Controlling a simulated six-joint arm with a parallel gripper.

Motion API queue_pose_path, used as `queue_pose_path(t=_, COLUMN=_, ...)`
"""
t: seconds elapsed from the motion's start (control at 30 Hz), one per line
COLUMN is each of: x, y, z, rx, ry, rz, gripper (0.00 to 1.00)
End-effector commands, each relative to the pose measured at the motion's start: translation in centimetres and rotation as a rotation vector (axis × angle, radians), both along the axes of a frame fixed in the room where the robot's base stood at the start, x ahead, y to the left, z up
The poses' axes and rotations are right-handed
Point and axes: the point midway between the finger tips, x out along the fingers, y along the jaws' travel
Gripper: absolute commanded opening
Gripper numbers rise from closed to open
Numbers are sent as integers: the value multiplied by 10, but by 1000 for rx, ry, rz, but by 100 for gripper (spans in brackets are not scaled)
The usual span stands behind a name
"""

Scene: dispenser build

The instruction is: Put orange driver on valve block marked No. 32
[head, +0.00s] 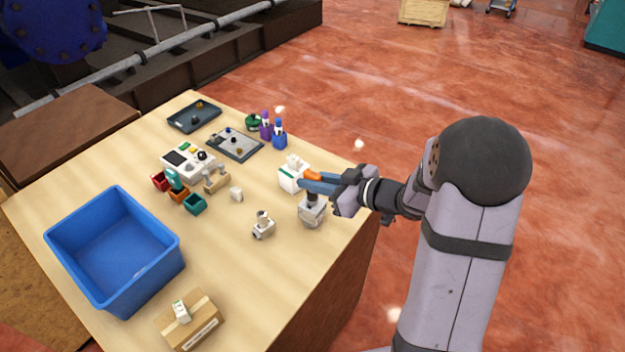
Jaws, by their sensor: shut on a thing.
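My gripper (325,183) reaches in from the right over the table's right side. It is shut on the orange driver (313,175), of which only a small orange part shows between the fingers. A grey valve block (312,214) stands just below the gripper, with a dark upright piece at its top. I cannot tell whether that piece belongs to the driver or the block, or whether they touch. A second, smaller grey block (263,227) stands to the left. Markings on both blocks are too small to read.
A white box (291,178) stands close behind the gripper. Blue and purple bottles (279,136), a grey tray (246,155) and a dark tray (180,124) are farther back. A large blue bin (160,270) and a cardboard box (205,318) are at the front left.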

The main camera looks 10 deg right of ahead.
Motion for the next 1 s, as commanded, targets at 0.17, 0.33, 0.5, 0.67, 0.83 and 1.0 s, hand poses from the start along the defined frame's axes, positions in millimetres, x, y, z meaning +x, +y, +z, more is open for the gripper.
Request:
queue_pose_path(t=0.17, x=0, y=0, z=-1, rx=0, ry=-1, rz=0, gripper=0)
queue_pose_path(t=0.33, x=0, y=0, z=-2, rx=0, ry=-1, rz=0, gripper=0)
queue_pose_path(t=0.5, x=0, y=0, z=-4, rx=0, ry=0, rz=0, gripper=33)
queue_pose_path(t=0.67, x=0, y=0, z=-4, rx=0, ry=0, rz=0, gripper=33)
queue_pose_path(t=0.83, x=0, y=0, z=-2, rx=-1, ry=-1, rz=0, gripper=33)
queue_pose_path(t=1.0, x=-5, y=-7, z=2, rx=-1, ry=-1, rz=-2, gripper=33)
